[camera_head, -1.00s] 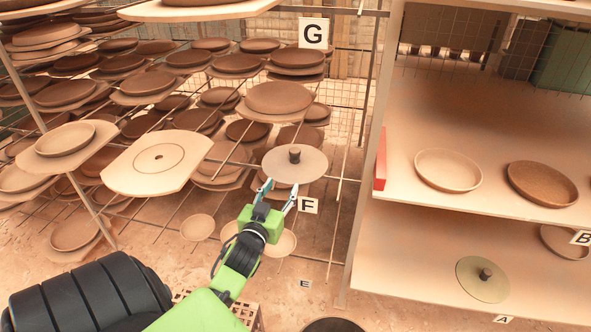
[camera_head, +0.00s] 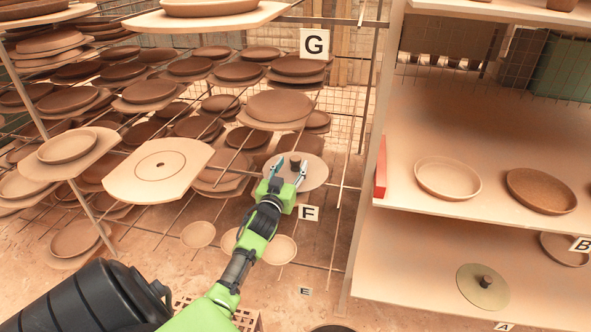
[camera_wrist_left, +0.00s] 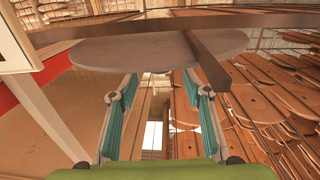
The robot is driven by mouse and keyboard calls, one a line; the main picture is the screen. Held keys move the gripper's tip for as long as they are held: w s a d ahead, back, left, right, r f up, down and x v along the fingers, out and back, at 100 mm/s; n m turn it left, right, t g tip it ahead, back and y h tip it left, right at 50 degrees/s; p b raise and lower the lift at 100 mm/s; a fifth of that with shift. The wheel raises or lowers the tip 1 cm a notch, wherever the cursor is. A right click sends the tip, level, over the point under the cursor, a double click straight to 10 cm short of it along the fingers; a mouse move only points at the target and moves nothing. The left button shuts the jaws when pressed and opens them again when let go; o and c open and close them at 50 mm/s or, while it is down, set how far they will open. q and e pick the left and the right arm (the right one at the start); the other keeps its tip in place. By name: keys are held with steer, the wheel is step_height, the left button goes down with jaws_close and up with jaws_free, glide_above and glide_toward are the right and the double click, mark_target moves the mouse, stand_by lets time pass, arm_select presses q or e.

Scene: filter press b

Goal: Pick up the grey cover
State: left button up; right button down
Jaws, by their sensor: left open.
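The grey cover (camera_head: 312,178) is a flat disc with a dark knob (camera_head: 295,164) on top, lying on the rack rods near label F. My left gripper (camera_head: 289,168) is open at the cover's near side. Its two fingers reach over the disc, close to the knob, one towards each side. In the left wrist view the cover (camera_wrist_left: 150,50) appears as a grey ellipse ahead of the open fingers (camera_wrist_left: 160,80), and the knob is hidden. Whether a finger touches the knob, I cannot tell. My right gripper is out of view.
A similar olive-grey knobbed cover (camera_head: 483,290) lies on the lower right shelf. The rack holds many plates on boards, including a pale board (camera_head: 130,185) to the left. A dark rod (camera_wrist_left: 208,65) crosses in front of the disc. A red block (camera_head: 380,180) edges the right shelf.

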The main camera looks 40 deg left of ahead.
arm_select(q)
steer(key=shift+x, duration=1.2)
jaws_close()
steer(key=shift+r, duration=0.1)
